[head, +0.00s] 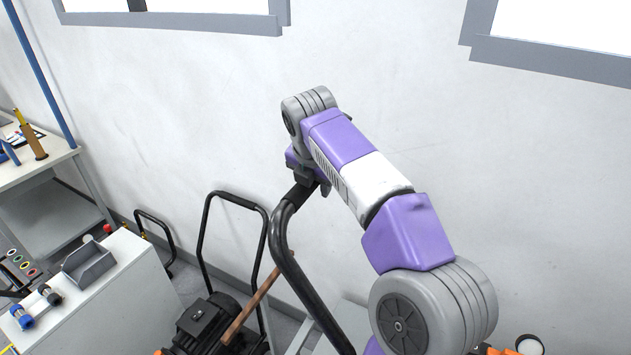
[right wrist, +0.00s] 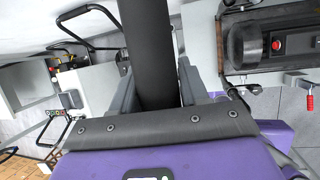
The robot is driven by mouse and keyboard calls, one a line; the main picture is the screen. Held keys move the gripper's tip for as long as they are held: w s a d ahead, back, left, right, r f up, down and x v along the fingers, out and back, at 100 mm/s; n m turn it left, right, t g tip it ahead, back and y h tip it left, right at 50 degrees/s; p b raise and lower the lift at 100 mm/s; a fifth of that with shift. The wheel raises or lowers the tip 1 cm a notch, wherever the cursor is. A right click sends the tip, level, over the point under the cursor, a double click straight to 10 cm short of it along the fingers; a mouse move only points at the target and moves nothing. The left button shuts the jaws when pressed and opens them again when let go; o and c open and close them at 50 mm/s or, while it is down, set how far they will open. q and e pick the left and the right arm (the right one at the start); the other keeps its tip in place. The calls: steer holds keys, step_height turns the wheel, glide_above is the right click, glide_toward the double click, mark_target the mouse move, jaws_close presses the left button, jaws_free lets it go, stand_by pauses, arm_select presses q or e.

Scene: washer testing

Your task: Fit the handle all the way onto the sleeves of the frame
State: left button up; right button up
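The black tubular handle (head: 297,283) stands tilted in the middle of the head view and runs down to the bottom edge. My right gripper (head: 307,182) is at its top bend, mostly hidden behind its own wrist. In the right wrist view the black bar of the handle (right wrist: 148,35) passes between the two grey fingers of my right gripper (right wrist: 155,80), which look closed against its sides. The sleeves of the frame and the handle's lower ends are not visible, so I cannot tell how they meet. My left gripper is out of view.
Behind and left stands another machine with a black hoop (head: 203,225) and a dark motor (head: 203,322). A workbench (head: 38,165) is at far left. The wall (head: 400,80) behind my arm is bare.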

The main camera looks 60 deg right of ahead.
steer(key=o, duration=0.5)
steer(key=p+v, duration=0.1)
steer(key=v, duration=0.6)
steer(key=shift+a+r+p, duration=0.15)
steer(key=shift+r+p, duration=0.2)
steer(key=shift+p, duration=0.05)
